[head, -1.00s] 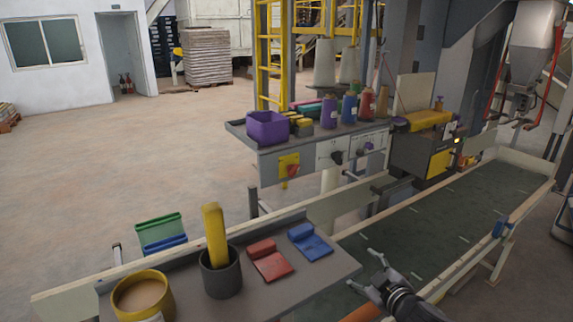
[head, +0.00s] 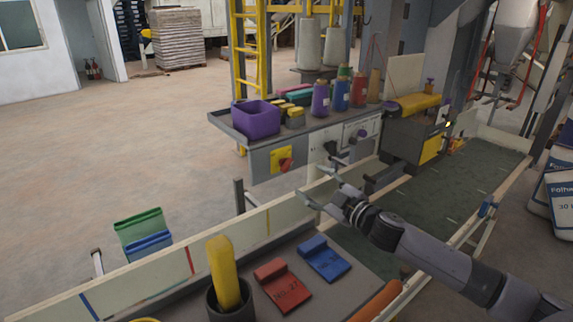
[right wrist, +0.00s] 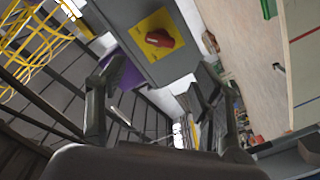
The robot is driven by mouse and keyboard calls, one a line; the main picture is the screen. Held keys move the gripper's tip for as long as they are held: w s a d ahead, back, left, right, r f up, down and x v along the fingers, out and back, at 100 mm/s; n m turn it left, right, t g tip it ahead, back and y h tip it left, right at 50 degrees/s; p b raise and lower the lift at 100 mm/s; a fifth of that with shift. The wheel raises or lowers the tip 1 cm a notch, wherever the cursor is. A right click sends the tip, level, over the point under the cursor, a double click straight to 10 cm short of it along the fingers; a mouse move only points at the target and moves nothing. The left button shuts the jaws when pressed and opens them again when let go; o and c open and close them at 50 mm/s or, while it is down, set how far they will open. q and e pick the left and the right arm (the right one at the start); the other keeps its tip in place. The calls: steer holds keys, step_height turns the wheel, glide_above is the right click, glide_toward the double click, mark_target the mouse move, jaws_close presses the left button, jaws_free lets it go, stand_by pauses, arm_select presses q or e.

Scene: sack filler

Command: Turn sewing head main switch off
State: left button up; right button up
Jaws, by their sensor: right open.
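The sewing head main switch is a red rotary knob (head: 286,165) on a yellow plate (head: 275,154), on the front of a grey cabinet below the shelf. In the right wrist view the red knob (right wrist: 160,39) shows at the top middle, beyond the fingers. My right gripper (head: 314,182) is open and empty, apart from the knob, in front of the cabinet and to the right of the switch. Its spread fingers also show in the right wrist view (right wrist: 158,82). I cannot tell the knob's exact setting. My left gripper is out of view.
A purple bin (head: 256,119) and several thread cones stand on the shelf above the switch. A side table holds a dark cup (head: 232,303) with a yellow handle, a red tag (head: 283,287) and a blue tag (head: 325,260). The conveyor belt (head: 440,190) lies to the right.

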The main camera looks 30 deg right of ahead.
mark_target(288, 166)
steer(key=w+p, duration=0.1)
steer(key=w, duration=0.2)
steer(key=w+p, duration=0.1)
steer(key=w, duration=0.2)
steer(key=w+p, duration=0.1)
steer(key=w, duration=0.3)
steer(key=shift+w+a+r, duration=0.1)
steer(key=shift+a+r, duration=0.05)
steer(key=shift+a, duration=0.2)
steer(key=shift+w+a, duration=0.1)
steer(key=shift+w, duration=0.75)
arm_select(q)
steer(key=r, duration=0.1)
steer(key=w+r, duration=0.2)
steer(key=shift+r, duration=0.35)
arm_select(e)
steer(key=shift+c, duration=0.4)
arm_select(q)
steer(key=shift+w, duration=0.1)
arm_select(e)
steer(key=c, duration=1.1)
